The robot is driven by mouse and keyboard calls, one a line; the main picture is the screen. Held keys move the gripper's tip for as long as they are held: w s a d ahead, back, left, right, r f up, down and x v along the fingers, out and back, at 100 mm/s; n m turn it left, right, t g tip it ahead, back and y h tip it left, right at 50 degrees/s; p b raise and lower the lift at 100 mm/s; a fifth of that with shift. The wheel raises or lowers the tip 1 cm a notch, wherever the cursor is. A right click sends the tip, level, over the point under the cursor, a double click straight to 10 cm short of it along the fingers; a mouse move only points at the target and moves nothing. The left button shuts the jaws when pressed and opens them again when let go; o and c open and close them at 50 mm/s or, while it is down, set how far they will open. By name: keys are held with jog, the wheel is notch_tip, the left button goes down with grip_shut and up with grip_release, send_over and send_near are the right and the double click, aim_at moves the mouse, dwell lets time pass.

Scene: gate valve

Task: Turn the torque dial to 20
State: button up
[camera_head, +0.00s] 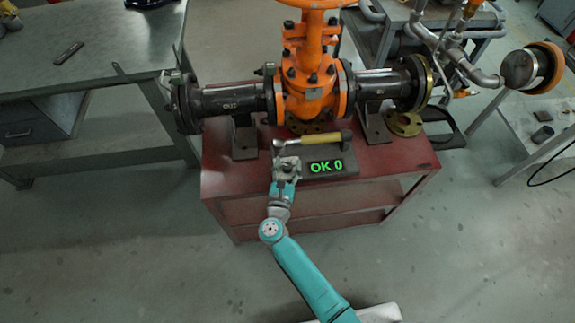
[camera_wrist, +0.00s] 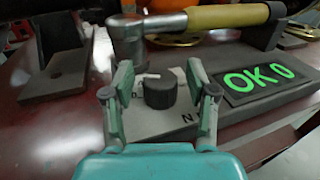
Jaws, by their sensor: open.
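The torque dial (camera_wrist: 160,93) is a small dark round knob on a pale plate in the wrist view, with an "N" printed beside it. My gripper (camera_wrist: 160,82) is open, with one finger on each side of the dial and a gap on both sides. In the head view my gripper (camera_head: 287,165) covers the dial. The display (camera_head: 326,166) reads "OK 0" in green; it also shows in the wrist view (camera_wrist: 258,78). A wrench with a yellow handle (camera_head: 320,145) lies behind the dial, its round grey head (camera_wrist: 127,40) just beyond my left finger.
The red table (camera_head: 228,185) carries an orange gate valve (camera_head: 308,85) with black flanged pipes behind the dial unit. A grey workbench (camera_head: 80,60) stands at left. A pipe assembly (camera_head: 470,65) is at right. The floor in front is clear.

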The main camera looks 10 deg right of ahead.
grip_shut()
jog(key=shift+h, duration=0.5)
jog(key=shift+a+r+m+g+h, duration=0.1)
jog(key=shift+m+g+h, duration=0.8)
jog(key=shift+m+h, duration=0.3)
jog(key=m+g+h, duration=0.3)
jog(key=h, duration=0.1)
jog(key=shift+w, duration=0.1)
jog(key=m+g+h, duration=0.2)
jog(key=m+g, duration=0.1)
jog(key=g, duration=0.1)
jog(key=m+g+h, duration=0.1)
jog(key=m+g, duration=0.2)
jog(key=g, duration=0.1)
jog(key=shift+h, duration=0.4)
jog(key=shift+s+d+m+g, duration=0.2)
jog(key=shift+m+g, duration=0.1)
jog(key=shift+g, duration=0.3)
